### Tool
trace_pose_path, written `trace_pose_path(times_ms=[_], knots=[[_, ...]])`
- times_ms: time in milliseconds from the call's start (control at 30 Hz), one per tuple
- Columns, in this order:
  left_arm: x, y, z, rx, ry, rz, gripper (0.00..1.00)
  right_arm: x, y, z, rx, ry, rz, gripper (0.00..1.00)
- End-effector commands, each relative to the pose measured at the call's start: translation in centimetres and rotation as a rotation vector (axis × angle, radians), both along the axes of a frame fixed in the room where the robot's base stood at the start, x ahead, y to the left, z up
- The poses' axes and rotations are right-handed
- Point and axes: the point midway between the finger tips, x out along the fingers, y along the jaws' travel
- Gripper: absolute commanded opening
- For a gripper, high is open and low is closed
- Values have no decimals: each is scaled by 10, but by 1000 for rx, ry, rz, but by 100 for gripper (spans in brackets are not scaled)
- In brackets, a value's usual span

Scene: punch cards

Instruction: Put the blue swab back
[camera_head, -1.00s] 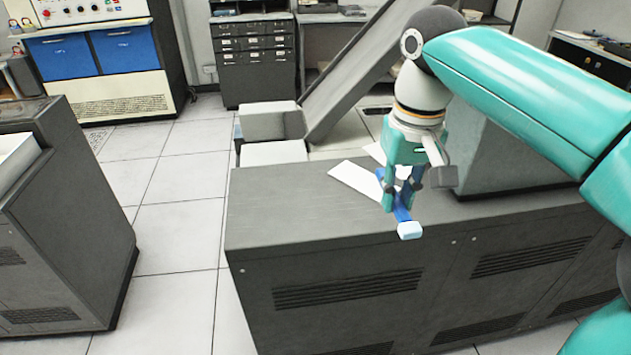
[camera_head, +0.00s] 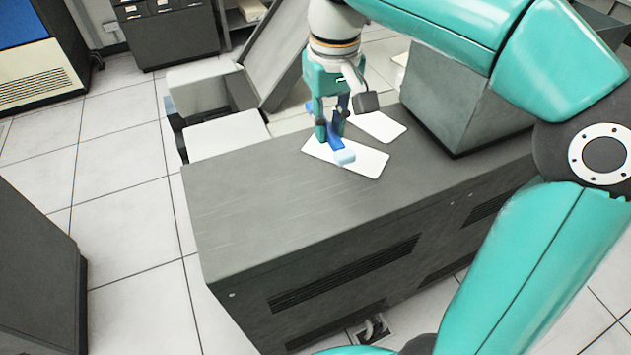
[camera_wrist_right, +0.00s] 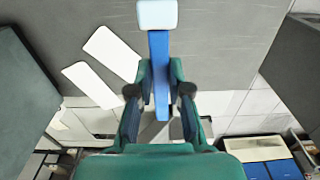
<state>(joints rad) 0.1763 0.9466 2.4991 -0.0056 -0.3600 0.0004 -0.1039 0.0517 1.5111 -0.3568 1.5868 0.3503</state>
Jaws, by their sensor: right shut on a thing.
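The blue swab (camera_head: 337,142) has a blue handle and a pale blue block-shaped head. Whether the swab touches the surface cannot be told. My left gripper is not in view.
Two white cards, a near one (camera_head: 365,162) and a far one (camera_head: 380,126), lie on the grey cabinet top (camera_head: 270,205). A raised grey box (camera_head: 465,105) stands at the right. The cabinet's left and front top are clear. A white-topped unit (camera_head: 225,135) stands behind.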

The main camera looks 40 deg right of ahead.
Motion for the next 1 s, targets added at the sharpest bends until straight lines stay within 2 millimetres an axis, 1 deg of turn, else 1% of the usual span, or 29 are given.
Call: trace_pose_path(times_ms=[33, 200, 300, 400, 500, 667, 900, 1000], knots=[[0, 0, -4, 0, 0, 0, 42, 1, 2, -16, 0, 7, 5, 0], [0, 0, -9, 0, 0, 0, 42, 3, 5, -63, 0, 8, 15, 0], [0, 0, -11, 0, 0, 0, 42, 4, 6, -88, 0, 7, 18, 0], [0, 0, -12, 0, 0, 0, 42, 5, 6, -107, 0, 5, 18, 0], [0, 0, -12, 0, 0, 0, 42, 6, 7, -119, 0, 4, 19, 0], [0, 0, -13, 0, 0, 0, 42, 6, 7, -129, -1, 3, 19, 0], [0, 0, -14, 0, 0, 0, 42, 6, 7, -161, 0, 5, 20, 0], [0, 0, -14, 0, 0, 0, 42, 6, 7, -168, 0, 3, 21, 0]])
